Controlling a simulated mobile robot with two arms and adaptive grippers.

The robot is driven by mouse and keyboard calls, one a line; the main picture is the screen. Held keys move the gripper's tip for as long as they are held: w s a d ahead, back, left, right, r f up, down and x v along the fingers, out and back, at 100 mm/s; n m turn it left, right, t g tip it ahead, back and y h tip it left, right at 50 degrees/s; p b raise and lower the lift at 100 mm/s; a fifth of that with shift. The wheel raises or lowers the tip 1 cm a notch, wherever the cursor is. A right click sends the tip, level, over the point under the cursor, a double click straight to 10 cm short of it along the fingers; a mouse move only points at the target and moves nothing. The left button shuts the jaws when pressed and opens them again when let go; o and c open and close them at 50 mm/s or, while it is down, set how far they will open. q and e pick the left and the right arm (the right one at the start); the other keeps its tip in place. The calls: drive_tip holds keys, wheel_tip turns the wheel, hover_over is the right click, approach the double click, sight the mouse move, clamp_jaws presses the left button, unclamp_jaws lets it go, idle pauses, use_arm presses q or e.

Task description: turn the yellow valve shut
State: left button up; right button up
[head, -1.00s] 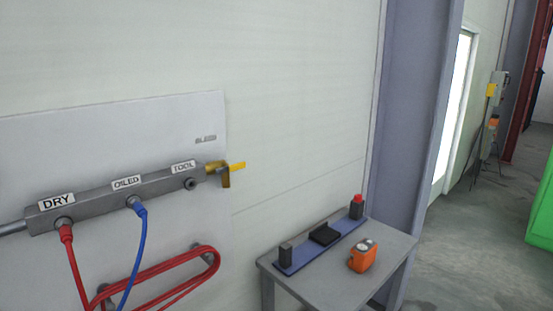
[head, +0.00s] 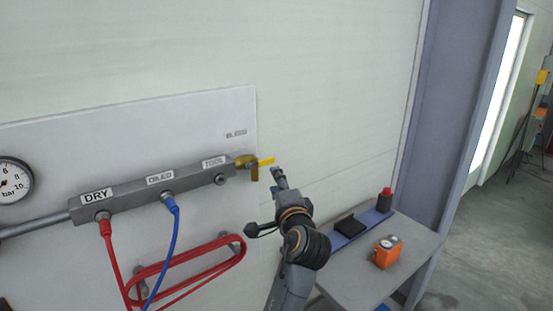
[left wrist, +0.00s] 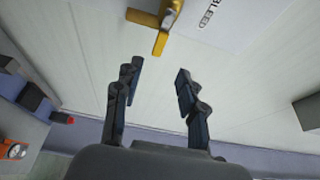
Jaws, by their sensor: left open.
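The yellow valve (head: 266,161) sits at the right end of the grey manifold (head: 150,190), by the TOOL label. Its handle sticks out to the right, in line with the manifold. My left gripper (head: 278,174) is just right of and below the handle in the head view, apart from it as far as I can tell. In the left wrist view, the gripper (left wrist: 157,80) is open and empty, and the valve (left wrist: 160,42) shows beyond the fingertips, near the top. My right gripper is not in view.
A red hose (head: 113,262) and a blue hose (head: 174,240) hang from the manifold. A pressure gauge (head: 13,185) is at far left. A grey table (head: 415,240) at the lower right bears an orange device (head: 388,253) and a red-capped item (head: 385,199). The wall above is clear.

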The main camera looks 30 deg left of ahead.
sight(267, 163)
use_arm(q)
drive_tip(key=p+x, duration=0.4)
drive_tip(key=x, duration=0.7)
drive_tip(key=shift+w+a, duration=0.1)
drive_tip(key=shift+a, duration=0.05)
drive_tip(key=shift+w+a+f, duration=0.1)
drive_tip(key=shift+w+a, duration=0.3)
clamp_jaws()
